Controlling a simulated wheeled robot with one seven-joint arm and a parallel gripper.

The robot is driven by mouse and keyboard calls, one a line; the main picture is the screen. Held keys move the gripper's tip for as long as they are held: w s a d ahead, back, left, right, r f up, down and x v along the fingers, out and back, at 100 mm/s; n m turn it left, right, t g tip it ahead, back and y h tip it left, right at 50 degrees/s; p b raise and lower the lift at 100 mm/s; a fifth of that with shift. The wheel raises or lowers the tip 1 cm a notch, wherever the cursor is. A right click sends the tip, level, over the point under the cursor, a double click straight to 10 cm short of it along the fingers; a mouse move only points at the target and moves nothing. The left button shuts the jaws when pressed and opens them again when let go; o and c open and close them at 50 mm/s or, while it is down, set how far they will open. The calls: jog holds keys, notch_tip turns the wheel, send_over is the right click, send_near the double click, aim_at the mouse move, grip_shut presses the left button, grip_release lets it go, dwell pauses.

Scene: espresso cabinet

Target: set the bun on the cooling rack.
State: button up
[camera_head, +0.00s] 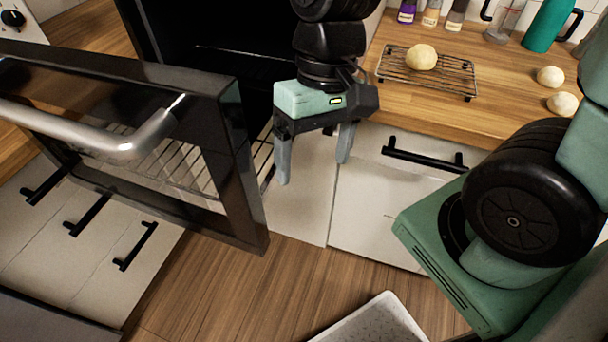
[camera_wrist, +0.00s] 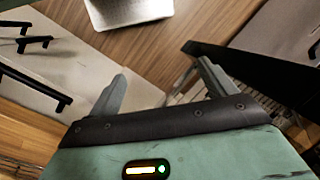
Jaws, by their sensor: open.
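A round pale bun (camera_head: 421,57) sits on the wire cooling rack (camera_head: 459,89) on the wooden counter. Two more buns lie on the bare counter to the right of the rack, one farther back (camera_head: 550,76) and one nearer (camera_head: 562,104). My gripper (camera_head: 315,170) is open and empty, pointing down in front of the counter, to the left of and below the rack. Its two spread fingers also show in the wrist view (camera_wrist: 163,88), with floor and drawer fronts beyond them and no bun between them.
A dark oven door (camera_head: 240,170) with a steel handle (camera_head: 90,130) stands open just left of my gripper. Drawer handles (camera_head: 425,154) stick out below the counter. Bottles (camera_head: 430,12) and a teal jug (camera_head: 551,25) stand behind the rack. A white tray (camera_head: 375,322) lies on the floor.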

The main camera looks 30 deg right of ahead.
jog(key=s+a+n, duration=0.1)
jog(key=n, duration=0.1)
jog(key=s+a+n+t+h, duration=0.1)
jog(key=n, duration=0.1)
jog(key=s+a+n+t, duration=0.1)
jog(key=a+n, duration=0.1)
jog(key=shift+s+r+n+h, duration=0.3)
jog(key=shift+r+n, duration=0.1)
